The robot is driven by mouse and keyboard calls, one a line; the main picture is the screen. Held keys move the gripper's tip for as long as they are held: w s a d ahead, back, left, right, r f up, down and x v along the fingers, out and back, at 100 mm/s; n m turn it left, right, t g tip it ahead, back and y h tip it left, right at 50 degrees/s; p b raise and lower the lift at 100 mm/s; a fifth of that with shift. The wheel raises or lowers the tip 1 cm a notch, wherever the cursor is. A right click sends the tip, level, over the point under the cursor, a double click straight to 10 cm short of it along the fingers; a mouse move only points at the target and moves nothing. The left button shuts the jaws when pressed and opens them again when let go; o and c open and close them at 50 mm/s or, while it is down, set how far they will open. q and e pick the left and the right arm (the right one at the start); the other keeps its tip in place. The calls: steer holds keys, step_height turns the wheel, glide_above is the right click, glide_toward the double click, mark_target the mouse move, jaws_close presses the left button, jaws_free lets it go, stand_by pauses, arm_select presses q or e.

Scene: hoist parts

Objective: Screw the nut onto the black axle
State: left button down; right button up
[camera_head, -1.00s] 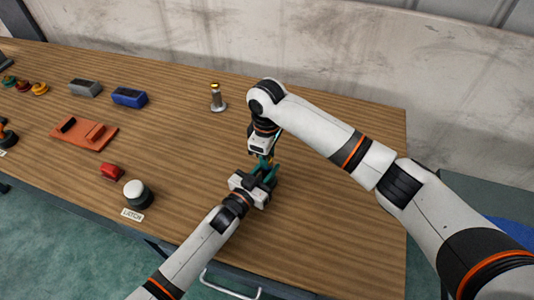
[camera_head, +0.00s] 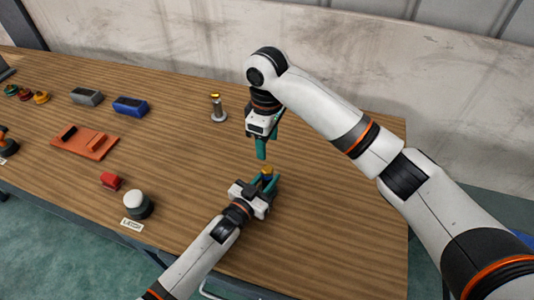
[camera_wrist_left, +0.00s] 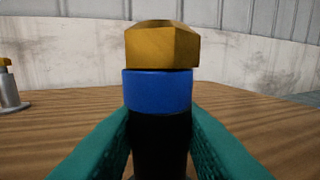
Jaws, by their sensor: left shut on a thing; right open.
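The black axle (camera_wrist_left: 160,140) is upright between the fingers of my left gripper (camera_head: 266,181), which is shut on it. A blue ring (camera_wrist_left: 157,90) sits around the axle above the fingers. The brass-coloured nut (camera_wrist_left: 162,44) rests at the top of the axle, just above the blue ring with a thin dark line between them; it also shows small in the head view (camera_head: 267,170). My right gripper (camera_head: 261,150) points down above the nut, open and apart from it. How far the nut is threaded on cannot be told.
A grey post with a yellow top (camera_head: 217,108) stands behind, left of my right gripper. Blue (camera_head: 130,106) and grey (camera_head: 86,96) blocks, an orange tray (camera_head: 84,141), a red block (camera_head: 110,181) and a white-topped button (camera_head: 136,203) lie left. The table's right side is clear.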

steer(key=shift+r, duration=1.35)
arm_select(q)
steer(key=c, duration=1)
jaws_free()
steer(key=shift+c, duration=0.2)
steer(key=shift+s, duration=0.1)
steer(key=b+v, duration=0.1)
steer(key=v, duration=1)
steer(key=shift+s+a+r, duration=0.1)
steer(key=shift+s+a, duration=0.15)
steer(key=shift+s, duration=0.1)
arm_select(e)
steer(key=shift+f, duration=0.8)
